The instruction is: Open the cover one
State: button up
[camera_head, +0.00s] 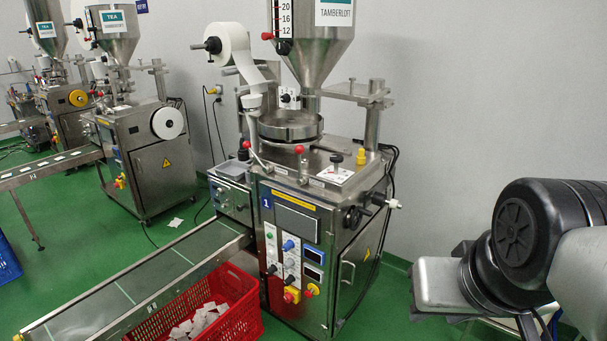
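The nearest tea-packing machine (290,240) stands in the middle of the view, with a blue number 1 label on its front. Its right side has a metal side door (356,265) with a yellow warning triangle and a vertical handle (346,281); the door looks shut. Which part is called cover one is not clear from this view. My arm's black and silver links fill the right edge, apart from the machine. My gripper's fingers do not show.
A red crate (246,322) of teabags stands against the machine's front left, beside a long conveyor (130,283). Other packing machines (150,165) stand at the back left. A grey wall is behind. Green floor (395,300) is clear between the machine and my arm.

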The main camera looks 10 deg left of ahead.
aim_at(234, 202)
jog(key=i+j+u, duration=0.15)
jog(key=u, duration=0.85)
jog(key=i+u, duration=0.3)
jog(key=i+l+u, duration=0.25)
jog(key=i, duration=0.25)
jog(key=i+l+u, duration=0.15)
jog(key=i+u, duration=0.15)
jog(key=i+l, duration=0.25)
jog(key=i, duration=0.25)
